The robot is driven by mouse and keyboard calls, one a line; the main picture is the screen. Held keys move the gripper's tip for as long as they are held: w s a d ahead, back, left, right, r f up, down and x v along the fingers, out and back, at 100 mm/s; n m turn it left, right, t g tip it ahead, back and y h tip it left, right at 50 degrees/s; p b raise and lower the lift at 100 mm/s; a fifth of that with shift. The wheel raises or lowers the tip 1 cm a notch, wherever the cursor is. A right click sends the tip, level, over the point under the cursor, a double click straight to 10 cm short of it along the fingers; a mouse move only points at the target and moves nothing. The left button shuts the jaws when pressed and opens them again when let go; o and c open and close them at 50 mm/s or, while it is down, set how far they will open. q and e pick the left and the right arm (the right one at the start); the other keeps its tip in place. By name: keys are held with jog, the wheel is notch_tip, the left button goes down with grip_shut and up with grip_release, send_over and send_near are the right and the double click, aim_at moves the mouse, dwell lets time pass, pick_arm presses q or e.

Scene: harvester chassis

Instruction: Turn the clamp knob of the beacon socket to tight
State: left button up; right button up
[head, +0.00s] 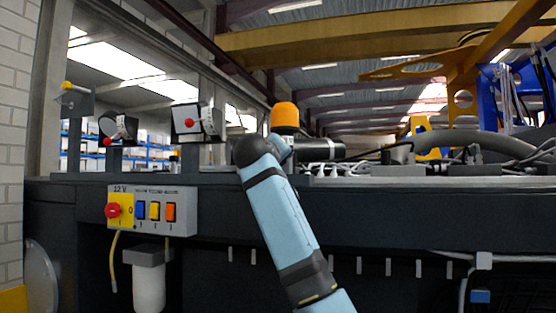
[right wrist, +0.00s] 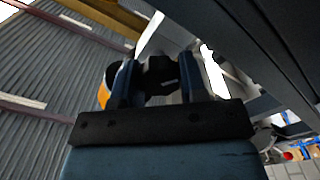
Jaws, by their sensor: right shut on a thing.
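The orange beacon (head: 285,115) stands upright on top of the dark chassis, just behind the bent joint of my right arm in the head view. Its socket is mostly hidden by that arm. In the right wrist view, part of the orange beacon (right wrist: 103,95) shows beside the left finger. My right gripper (right wrist: 160,80) is shut on a dark knob (right wrist: 158,70), which sits between its two blue fingers; this appears to be the clamp knob. Any mark showing its turn position is hidden. My left gripper is in neither view.
A grey control box (head: 152,211) with a red rotary switch and coloured switches is on the chassis front. Lamps with red knobs (head: 190,122) stand on the left. A thick grey hose (head: 480,142) and cables lie on the right. Yellow beams are overhead.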

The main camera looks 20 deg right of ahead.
jog(key=shift+f, duration=0.2)
jog(key=o, duration=0.8)
jog(key=shift+o, duration=0.7)
jog(key=shift+r, duration=0.15)
jog(key=shift+a, duration=0.1)
jog(key=b+v, duration=0.3)
jog(key=v, duration=1)
jog(key=shift+s+a+b, duration=0.2)
jog(key=shift+s+b, duration=0.1)
jog(key=shift+s, duration=0.05)
